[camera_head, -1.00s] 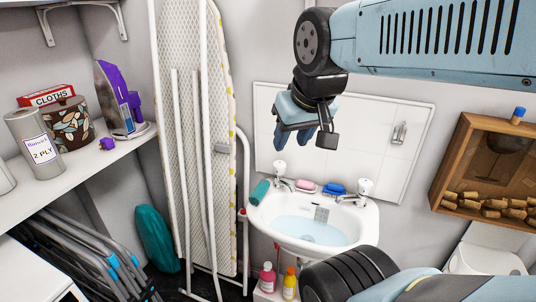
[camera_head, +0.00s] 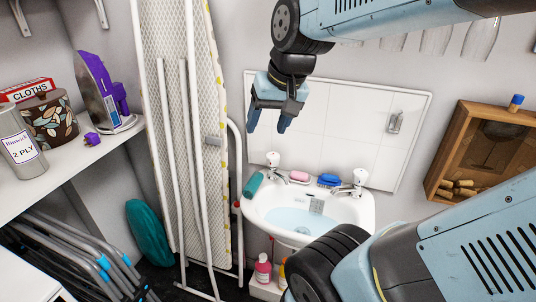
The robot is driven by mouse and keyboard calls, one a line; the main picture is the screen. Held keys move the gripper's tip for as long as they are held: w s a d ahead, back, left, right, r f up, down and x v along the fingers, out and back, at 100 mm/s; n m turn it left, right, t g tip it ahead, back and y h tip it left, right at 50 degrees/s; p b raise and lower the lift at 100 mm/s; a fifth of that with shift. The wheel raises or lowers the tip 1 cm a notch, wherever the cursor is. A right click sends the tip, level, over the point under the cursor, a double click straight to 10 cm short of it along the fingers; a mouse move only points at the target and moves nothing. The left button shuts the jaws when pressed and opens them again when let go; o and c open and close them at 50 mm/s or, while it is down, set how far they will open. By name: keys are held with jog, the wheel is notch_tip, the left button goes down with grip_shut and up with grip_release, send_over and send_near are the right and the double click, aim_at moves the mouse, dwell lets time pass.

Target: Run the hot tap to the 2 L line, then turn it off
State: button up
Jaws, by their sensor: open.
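The white basin (camera_head: 352,214) stands against the wall with pale blue water (camera_head: 295,221) in it. A small marked plate (camera_head: 317,206) is on its inner wall; its markings are too small to read. One white-topped tap (camera_head: 274,161) is at the back left of the rim and another (camera_head: 358,179) at the right. I cannot tell which is hot, and no running stream is discernible. My gripper (camera_head: 268,124) is open and empty, fingers pointing down, above the left tap in the picture and apart from it.
Pink soap (camera_head: 299,176), a blue brush (camera_head: 329,180) and a teal roll (camera_head: 253,185) lie on the basin rim. An ironing board (camera_head: 185,110) stands left. A wooden box (camera_head: 470,140) hangs right. Bottles (camera_head: 262,268) stand below. My arm hides the lower right.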

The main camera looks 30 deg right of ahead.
jog(key=w+d+f+m+g+y, duration=0.1)
jog(key=w+d+f+m+g, duration=0.2)
jog(key=w+f, duration=0.45)
jog(key=m+g+h, duration=0.1)
jog(key=m+h, duration=0.6)
jog(key=m, duration=0.6)
send_near(271, 155)
jog(key=x, duration=1)
jog(key=shift+w+d+f, duration=0.1)
jog(key=shift+f, duration=0.1)
jog(key=shift+c, duration=0.3)
